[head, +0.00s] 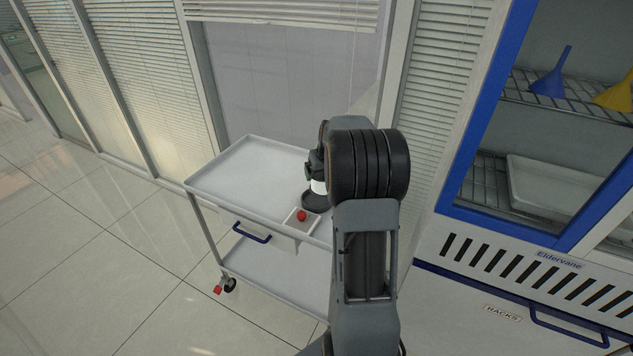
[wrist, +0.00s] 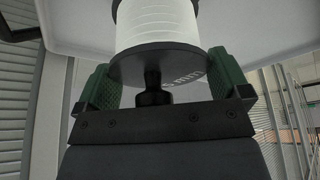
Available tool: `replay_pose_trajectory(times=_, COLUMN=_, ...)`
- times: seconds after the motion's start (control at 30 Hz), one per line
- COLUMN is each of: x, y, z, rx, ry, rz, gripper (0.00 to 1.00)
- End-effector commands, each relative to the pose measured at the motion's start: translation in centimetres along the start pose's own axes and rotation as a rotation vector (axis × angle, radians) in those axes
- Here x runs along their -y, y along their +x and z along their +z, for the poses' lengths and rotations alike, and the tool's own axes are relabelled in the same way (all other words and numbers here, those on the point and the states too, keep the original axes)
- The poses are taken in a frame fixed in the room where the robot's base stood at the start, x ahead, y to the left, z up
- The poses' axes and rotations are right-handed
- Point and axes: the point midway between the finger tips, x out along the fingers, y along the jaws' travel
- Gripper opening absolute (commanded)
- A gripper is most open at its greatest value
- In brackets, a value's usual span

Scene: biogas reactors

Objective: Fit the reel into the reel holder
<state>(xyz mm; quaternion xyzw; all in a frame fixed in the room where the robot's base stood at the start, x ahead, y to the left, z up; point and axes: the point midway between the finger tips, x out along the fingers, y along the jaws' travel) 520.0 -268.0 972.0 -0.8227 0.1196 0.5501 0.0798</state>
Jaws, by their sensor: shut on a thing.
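The reel (head: 318,187) has a pale white winding and dark flanges. It stands out over the right part of the trolley top in the head view. My gripper (head: 311,168) is at the reel's upper end, partly hidden by my arm. In the wrist view the reel (wrist: 172,25) is close up, with a dark flange and a dark knob between the green pads of my gripper (wrist: 160,85). My gripper is shut on the reel. A pale square block with a red round part (head: 302,215) is beside the reel; I cannot tell if it is the reel holder.
The white trolley (head: 228,160) has a raised rim, a blue drawer handle (head: 251,232) and a lower shelf. Its top is clear on the left. A blue-framed cabinet (head: 487,110) with funnels stands to the right. Window blinds are behind; tiled floor is free at left.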

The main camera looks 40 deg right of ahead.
Motion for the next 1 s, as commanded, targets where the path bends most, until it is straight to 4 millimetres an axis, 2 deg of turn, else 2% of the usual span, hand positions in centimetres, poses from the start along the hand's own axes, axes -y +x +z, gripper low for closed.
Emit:
replay_pose_trajectory(times=0.1, x=0.5, y=2.2, z=-0.6, rx=0.001, ry=0.001, rz=0.0, gripper=0.6)
replay_pose_trajectory(times=0.23, x=0.8, y=3.8, z=-1.0, rx=0.0, ry=0.002, rz=0.001, gripper=0.6)
replay_pose_trajectory(times=0.53, x=1.0, y=5.2, z=-1.4, rx=-0.001, ry=0.004, rz=0.002, gripper=0.6)
replay_pose_trajectory(times=0.8, x=1.1, y=8.1, z=-0.3, rx=0.001, ry=0.005, rz=0.002, gripper=0.6)
replay_pose_trajectory(times=1.0, x=1.1, y=8.2, z=-0.3, rx=-0.002, ry=0.004, rz=0.003, gripper=0.6)
